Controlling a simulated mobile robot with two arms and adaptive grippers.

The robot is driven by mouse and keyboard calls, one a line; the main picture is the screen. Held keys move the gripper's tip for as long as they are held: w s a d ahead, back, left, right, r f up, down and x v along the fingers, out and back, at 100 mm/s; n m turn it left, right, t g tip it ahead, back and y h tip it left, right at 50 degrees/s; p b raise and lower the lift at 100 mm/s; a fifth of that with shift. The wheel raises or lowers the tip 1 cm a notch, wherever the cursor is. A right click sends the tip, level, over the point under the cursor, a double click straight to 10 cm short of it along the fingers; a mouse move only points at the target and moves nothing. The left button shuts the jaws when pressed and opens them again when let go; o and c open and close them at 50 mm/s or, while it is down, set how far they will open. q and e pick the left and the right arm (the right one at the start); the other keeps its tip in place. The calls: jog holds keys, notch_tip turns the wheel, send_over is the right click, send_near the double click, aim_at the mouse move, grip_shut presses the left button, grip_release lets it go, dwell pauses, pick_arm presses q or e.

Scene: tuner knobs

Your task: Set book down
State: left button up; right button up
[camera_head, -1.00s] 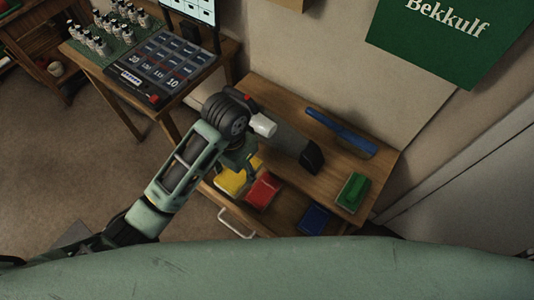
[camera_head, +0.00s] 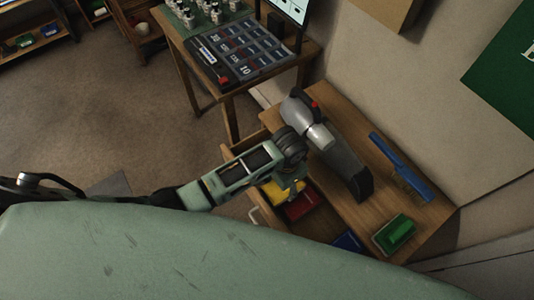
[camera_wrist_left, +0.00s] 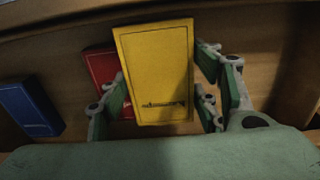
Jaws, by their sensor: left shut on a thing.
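My left gripper (camera_head: 291,184) is shut on a yellow book (camera_wrist_left: 155,60) and holds it at the open drawer (camera_head: 236,150) of the wooden bench. In the left wrist view the fingers lie on both sides of the yellow book, and its cover faces the camera. A red book (camera_wrist_left: 103,66) is partly hidden behind it, and also shows in the head view (camera_head: 303,206). A blue book (camera_wrist_left: 30,107) lies apart to the left in the drawer. I cannot tell whether the yellow book touches the drawer floor. My right gripper is not in view.
On the bench top (camera_head: 345,118) stand a grey handheld vacuum (camera_head: 340,160), a blue-handled brush (camera_head: 400,165) and a green block-like item (camera_head: 396,234). A table with a black panel (camera_head: 240,48) and several small bottles stands at the back. Open floor (camera_head: 110,110) lies to the left.

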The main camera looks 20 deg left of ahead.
pick_arm(q)
jog(key=w+a, duration=0.2)
jog(key=w, duration=0.1)
jog(key=w+a, duration=0.6)
jog(key=shift+w+a+r+b, duration=0.15)
jog(key=shift+w+r+b, duration=0.15)
jog(key=shift+w, duration=0.1)
jog(key=shift+c, duration=0.2)
jog(key=shift+w+a+f, duration=0.1)
jog(key=shift+f, duration=0.6)
jog(key=shift+f, duration=0.6)
jog(key=o, duration=1.3)
